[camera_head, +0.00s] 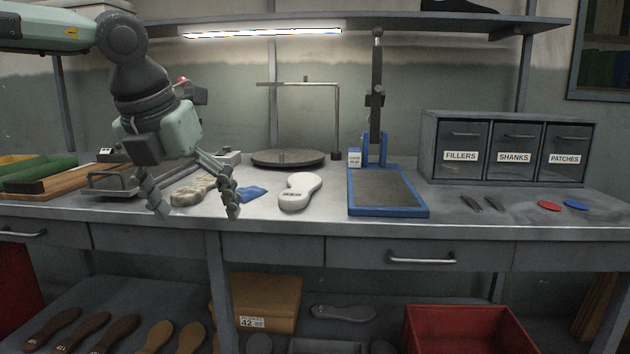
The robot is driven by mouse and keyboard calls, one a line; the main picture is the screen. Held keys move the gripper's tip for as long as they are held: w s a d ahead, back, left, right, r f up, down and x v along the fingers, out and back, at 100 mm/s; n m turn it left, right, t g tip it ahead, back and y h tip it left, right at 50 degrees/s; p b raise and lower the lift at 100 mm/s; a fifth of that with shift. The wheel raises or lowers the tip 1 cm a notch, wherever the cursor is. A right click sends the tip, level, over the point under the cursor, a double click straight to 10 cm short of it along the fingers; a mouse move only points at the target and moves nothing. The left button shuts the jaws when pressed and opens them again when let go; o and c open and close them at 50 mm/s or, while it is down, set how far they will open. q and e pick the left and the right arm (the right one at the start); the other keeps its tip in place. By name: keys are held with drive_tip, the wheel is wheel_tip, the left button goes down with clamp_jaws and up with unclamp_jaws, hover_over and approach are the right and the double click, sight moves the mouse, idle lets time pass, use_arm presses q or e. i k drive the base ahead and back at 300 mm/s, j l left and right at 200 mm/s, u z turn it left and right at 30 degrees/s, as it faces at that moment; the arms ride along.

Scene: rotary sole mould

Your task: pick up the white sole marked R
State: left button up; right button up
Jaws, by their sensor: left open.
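A white sole (299,191) lies on the grey workbench, left of the blue-framed press. It has a small dark mark near its lower end, too small to read. My left gripper (197,213) hangs over the front of the bench with its two fingers spread apart and nothing between them. It is to the left of the white sole and apart from it. A mottled beige sole (193,190) lies partly behind its fingers. My right gripper does not show.
A blue piece (252,192) lies between the two soles. A round dark turntable (289,158) stands behind. The blue-framed press (388,191) is close on the right. A drawer cabinet (509,148) stands farther right. A lamp (262,33) hangs under the upper shelf.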

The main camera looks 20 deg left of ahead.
sight(301, 185)
drive_tip(key=i, duration=1.3)
